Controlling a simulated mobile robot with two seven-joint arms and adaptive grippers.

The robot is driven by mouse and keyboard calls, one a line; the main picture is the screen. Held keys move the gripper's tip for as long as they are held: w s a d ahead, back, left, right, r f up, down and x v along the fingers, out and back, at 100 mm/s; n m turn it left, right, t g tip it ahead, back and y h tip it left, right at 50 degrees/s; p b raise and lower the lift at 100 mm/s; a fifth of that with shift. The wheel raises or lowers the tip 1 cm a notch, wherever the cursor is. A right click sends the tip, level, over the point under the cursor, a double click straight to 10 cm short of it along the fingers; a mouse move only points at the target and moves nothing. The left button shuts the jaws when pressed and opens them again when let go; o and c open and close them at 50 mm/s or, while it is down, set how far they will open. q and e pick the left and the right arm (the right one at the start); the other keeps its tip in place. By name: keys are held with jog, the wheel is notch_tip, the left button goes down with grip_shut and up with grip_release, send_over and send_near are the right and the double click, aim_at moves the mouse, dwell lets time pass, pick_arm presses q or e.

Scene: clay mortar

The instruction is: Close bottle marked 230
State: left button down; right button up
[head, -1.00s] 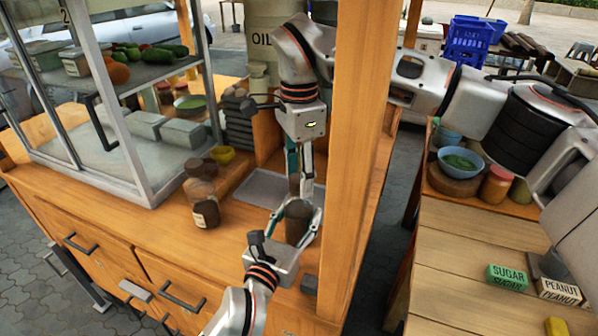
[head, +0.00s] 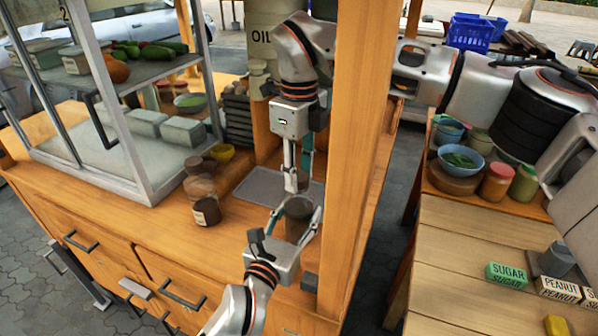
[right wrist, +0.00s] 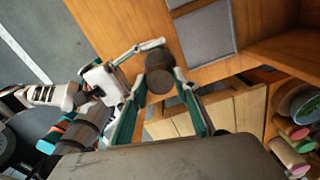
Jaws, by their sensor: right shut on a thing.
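A dark brown bottle (head: 298,212) stands upright on the wooden counter. My left gripper (head: 296,228) reaches from below in the head view, with its fingers closed on both sides of the bottle. My right gripper (head: 297,182) points down just above the bottle and is shut on a small dark round thing, which looks like a lid (head: 302,181). In the right wrist view, the lid (right wrist: 161,82) sits between the teal fingers, in line with the bottle. I cannot tell whether lid and bottle touch. No 230 marking is readable.
Small labelled jars (head: 207,211) stand left of the bottle. A grey tray (head: 262,184) lies behind it. A glass case (head: 120,150) stands at left, and a wooden post (head: 352,150) rises close on the right. An oil drum (head: 268,40) is at the back.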

jog(key=m, duration=1)
jog(key=shift+m, duration=0.3)
jog(key=m, duration=0.9)
jog(key=shift+f, duration=0.1)
jog(key=o, duration=1.2)
jog(key=shift+o, duration=0.2)
jog(key=shift+r, duration=2.3)
